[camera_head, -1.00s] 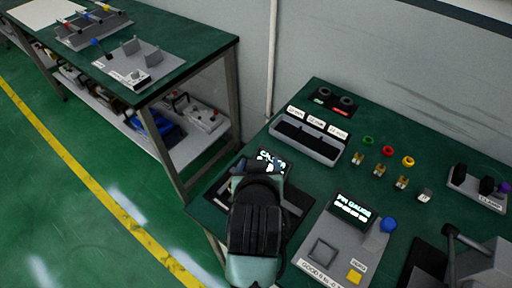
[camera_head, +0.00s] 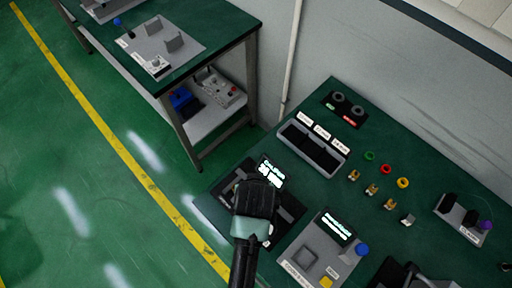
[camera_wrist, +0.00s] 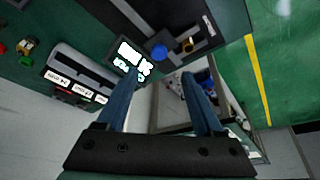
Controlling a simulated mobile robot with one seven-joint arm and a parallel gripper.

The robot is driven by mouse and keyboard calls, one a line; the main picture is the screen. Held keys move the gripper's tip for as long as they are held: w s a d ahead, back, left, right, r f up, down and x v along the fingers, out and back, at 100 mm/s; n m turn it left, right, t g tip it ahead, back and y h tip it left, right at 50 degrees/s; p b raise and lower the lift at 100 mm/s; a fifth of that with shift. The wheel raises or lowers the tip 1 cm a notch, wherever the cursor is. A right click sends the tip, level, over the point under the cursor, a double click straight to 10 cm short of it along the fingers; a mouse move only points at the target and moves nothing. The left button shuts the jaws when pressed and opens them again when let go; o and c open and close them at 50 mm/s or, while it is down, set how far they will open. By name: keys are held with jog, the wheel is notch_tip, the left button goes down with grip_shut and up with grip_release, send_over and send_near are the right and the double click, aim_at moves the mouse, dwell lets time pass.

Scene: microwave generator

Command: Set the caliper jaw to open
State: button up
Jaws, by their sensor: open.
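The caliper station is a dark plate (camera_head: 289,208) at the left end of the near green bench, with a lit screen (camera_head: 271,171). My gripper (camera_wrist: 155,78) is over this station, and my wrist covers much of the plate in the head view. In the wrist view the two blue fingers are apart with nothing between them. The lit screen (camera_wrist: 131,58) is by the left fingertip. A blue knob (camera_wrist: 158,52) and a small brass piece (camera_wrist: 187,44) sit on the dark plate (camera_wrist: 222,14) beyond the fingertips. I cannot tell the caliper jaw's position.
A grey pin gauge unit (camera_head: 318,252) with a blue knob stands just right of the caliper station. A three-slot bin (camera_head: 313,148) is behind it. Several brass parts and coloured rings lie farther right. Another bench (camera_head: 215,45) stands at the upper left, across a floor gap.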

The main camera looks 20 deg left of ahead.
jog(key=x, duration=1)
jog(key=shift+w, duration=0.15)
grip_shut()
dwell(1.2)
